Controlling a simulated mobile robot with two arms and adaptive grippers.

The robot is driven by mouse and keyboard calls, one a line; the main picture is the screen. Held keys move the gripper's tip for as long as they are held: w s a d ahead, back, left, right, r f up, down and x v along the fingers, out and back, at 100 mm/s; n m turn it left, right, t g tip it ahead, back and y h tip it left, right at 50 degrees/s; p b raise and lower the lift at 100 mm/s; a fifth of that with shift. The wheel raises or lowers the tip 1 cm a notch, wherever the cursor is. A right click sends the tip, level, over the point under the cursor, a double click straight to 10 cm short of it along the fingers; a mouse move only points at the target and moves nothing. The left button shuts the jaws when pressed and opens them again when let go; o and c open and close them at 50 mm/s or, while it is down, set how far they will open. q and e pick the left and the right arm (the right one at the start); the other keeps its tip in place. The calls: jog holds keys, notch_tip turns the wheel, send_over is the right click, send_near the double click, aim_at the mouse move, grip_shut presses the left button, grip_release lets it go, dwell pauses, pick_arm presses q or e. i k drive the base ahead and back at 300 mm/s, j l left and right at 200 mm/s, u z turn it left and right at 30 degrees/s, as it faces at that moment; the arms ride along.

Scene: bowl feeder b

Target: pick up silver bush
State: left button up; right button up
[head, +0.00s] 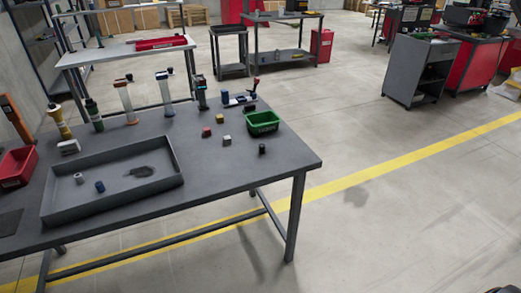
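A small silver bush (79,178) sits in the left part of a large shallow grey tray (112,207) on the dark grey workbench. A small dark blue bush (100,187) stands just to its right in the same tray. A flat dark irregular patch or pile (142,171) lies further right in the tray; it is too small to make out. Neither of my grippers can be seen.
The grey workbench (240,175) has a clear right front part. A red bin (17,167) is at left. Open floor (400,220) with a yellow line lies right.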

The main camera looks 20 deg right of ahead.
aim_at(79, 177)
jog(key=i+j+z, duration=0.2)
jog(key=i+j, duration=0.15)
jog(key=i+j+z, duration=0.25)
jog(key=j, duration=0.3)
